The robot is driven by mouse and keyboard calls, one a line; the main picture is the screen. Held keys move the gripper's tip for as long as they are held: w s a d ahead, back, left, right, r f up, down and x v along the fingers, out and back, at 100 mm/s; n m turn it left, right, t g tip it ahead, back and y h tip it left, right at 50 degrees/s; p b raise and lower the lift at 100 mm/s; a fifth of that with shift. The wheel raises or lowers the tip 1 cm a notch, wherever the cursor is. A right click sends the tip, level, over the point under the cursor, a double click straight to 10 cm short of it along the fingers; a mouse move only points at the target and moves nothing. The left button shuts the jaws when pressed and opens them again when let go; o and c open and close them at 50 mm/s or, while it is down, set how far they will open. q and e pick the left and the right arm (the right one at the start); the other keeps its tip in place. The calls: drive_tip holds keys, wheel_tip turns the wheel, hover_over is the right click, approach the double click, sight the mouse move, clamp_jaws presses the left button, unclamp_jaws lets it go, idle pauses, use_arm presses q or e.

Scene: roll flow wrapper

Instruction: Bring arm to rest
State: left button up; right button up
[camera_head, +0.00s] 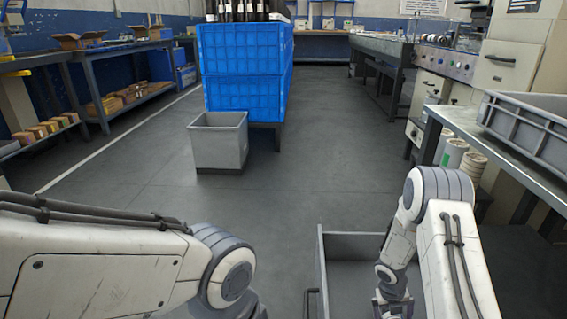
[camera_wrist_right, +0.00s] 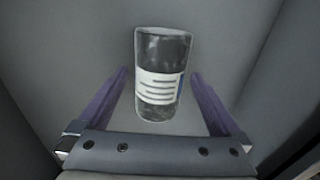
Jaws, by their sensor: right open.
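My right arm reaches down into a grey bin (camera_head: 336,250) at the bottom of the head view, and its gripper (camera_wrist_right: 158,74) shows in the right wrist view with its two purple fingers apart. Between and beyond the fingers is a dark cylindrical container (camera_wrist_right: 163,48) with a white label. It lies against the grey inside of the bin, and I cannot tell whether the fingers touch it. My left arm comes in at the lower left of the head view; its gripper is out of view.
A grey workbench (camera_head: 462,124) with a grey tray (camera_head: 530,125) stands to the right. A blue crate stack (camera_head: 245,65) and a smaller grey bin (camera_head: 218,143) stand ahead. Shelves (camera_head: 140,100) line the left. The floor between is clear.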

drive_tip(key=shift+a+r, duration=0.1)
drive_tip(key=shift+r, duration=0.05)
drive_tip(key=shift+a+r+p, duration=0.1)
drive_tip(key=shift+r+p, duration=0.1)
drive_tip(key=shift+p, duration=0.15)
drive_tip(key=p+v, duration=0.7)
drive_tip(key=v, duration=0.2)
drive_tip(key=b+x, duration=0.8)
drive_tip(key=x, duration=0.2)
drive_tip(key=shift+f+b, duration=0.3)
drive_tip(key=shift+f, duration=0.1)
drive_tip(key=a+r+m+y+p, duration=0.1)
drive_tip(key=r+m+p, duration=0.5)
drive_tip(key=r+p, duration=0.8)
drive_tip(key=s+a+r+m+g+y+p, duration=0.1)
drive_tip(key=a+r+m+p, duration=0.2)
drive_tip(key=r+p, duration=1.2)
drive_tip(key=shift+s+r+m+g, duration=0.3)
drive_tip(key=shift+r+m, duration=1.5)
drive_tip(key=shift+r, duration=1.2)
